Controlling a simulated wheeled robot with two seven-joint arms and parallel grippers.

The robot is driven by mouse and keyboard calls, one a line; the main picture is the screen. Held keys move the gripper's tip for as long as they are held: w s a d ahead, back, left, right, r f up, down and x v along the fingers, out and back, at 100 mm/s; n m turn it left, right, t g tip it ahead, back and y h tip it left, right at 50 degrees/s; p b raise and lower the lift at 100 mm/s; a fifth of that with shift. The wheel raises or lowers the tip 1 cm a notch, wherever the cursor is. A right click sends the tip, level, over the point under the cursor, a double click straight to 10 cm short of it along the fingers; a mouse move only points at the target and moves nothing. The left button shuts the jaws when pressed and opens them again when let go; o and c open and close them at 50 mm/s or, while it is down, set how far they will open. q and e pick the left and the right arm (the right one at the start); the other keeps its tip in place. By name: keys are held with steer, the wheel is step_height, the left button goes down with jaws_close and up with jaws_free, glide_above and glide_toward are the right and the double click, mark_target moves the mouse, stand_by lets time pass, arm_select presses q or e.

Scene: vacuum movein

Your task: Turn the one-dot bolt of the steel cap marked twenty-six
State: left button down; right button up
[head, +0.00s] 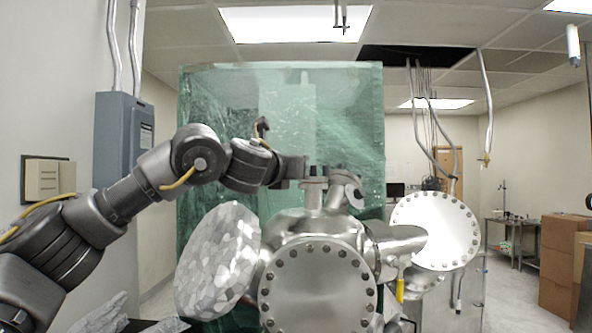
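A steel vacuum chamber (300,228) stands in front of me with several bolted caps. A large round cap (317,290) with a ring of bolts faces me at the bottom centre. Another bolted cap (436,230) is at the right. A small flange (314,184) sits on top, with a tilted small cap (352,192) to its right. No number or dot marks can be read, so I cannot tell which cap is marked twenty-six. My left arm reaches in from the left, and its gripper (303,171) is by the top flange. Its fingers are too small to judge. My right gripper is not in view.
A large disc with a patchy grey face (215,262) stands left of the chamber. A yellow handle (400,290) hangs below the side tube. A green translucent panel (280,110) rises behind. Cardboard boxes (560,262) stand far right.

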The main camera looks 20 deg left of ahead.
arm_select(q)
steer(key=c, duration=1.6)
jaws_free()
steer(key=shift+o, duration=0.8)
steer(key=shift+a, duration=0.2)
steer(key=shift+d, duration=0.15)
